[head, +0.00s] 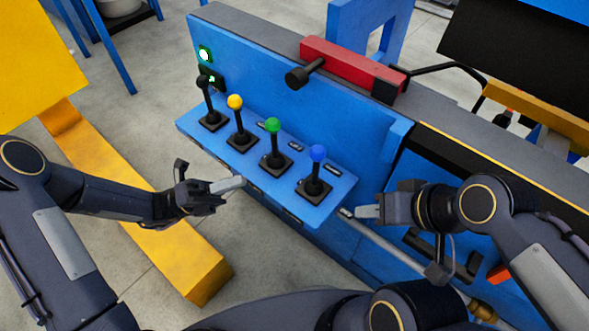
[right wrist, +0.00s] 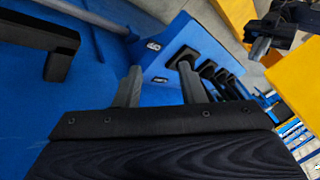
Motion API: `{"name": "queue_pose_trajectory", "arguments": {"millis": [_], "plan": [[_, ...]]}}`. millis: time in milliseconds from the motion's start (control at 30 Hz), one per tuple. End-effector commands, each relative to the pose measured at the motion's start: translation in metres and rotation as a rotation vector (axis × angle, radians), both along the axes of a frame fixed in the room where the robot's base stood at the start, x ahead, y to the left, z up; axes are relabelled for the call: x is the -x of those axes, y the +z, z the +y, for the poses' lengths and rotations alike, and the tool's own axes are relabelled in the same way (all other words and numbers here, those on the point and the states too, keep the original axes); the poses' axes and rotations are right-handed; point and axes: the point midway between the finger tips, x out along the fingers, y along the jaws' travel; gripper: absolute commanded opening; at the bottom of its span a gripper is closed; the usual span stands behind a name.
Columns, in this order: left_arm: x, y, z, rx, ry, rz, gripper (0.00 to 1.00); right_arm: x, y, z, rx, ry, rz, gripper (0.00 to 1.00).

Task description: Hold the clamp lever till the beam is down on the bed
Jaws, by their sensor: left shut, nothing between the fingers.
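A blue panel (head: 225,150) carries a row of levers on black bases: a black-knobbed lever (head: 203,83), a yellow-knobbed one (head: 235,102), a green-knobbed one (head: 272,126) and a blue-knobbed one (head: 318,153). I cannot read which is the clamp lever. My left gripper (head: 240,183) is shut and empty, in front of the panel's near edge, apart from the levers. My right gripper (head: 358,212) is to the right of the panel's right end; in the right wrist view (right wrist: 159,88) its fingers stand apart with nothing between them. I cannot make out the beam or bed for certain.
A red block (head: 350,65) with a black knob sits on the machine's top. A yellow floor beam (head: 150,215) lies below my left arm. A grey pipe (head: 400,255) runs below my right gripper.

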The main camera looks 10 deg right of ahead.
Motion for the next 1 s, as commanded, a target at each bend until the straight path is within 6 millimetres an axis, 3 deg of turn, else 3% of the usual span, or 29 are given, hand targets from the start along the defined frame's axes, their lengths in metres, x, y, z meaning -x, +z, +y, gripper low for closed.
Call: {"name": "queue_pose_trajectory", "arguments": {"millis": [267,433,1000], "plan": [[0.000,0.002,-0.001,-0.002,-0.001,-0.003,0.00,0.000,0.001,0.000,0.000,0.000,-0.001,0.36],[0.002,0.006,-0.014,-0.002,-0.004,-0.005,0.00,0.000,-0.004,0.000,0.000,0.000,0.000,0.36],[0.016,0.050,-0.112,-0.003,-0.005,-0.007,0.00,0.000,-0.036,0.000,0.000,0.000,0.000,0.36]]}}
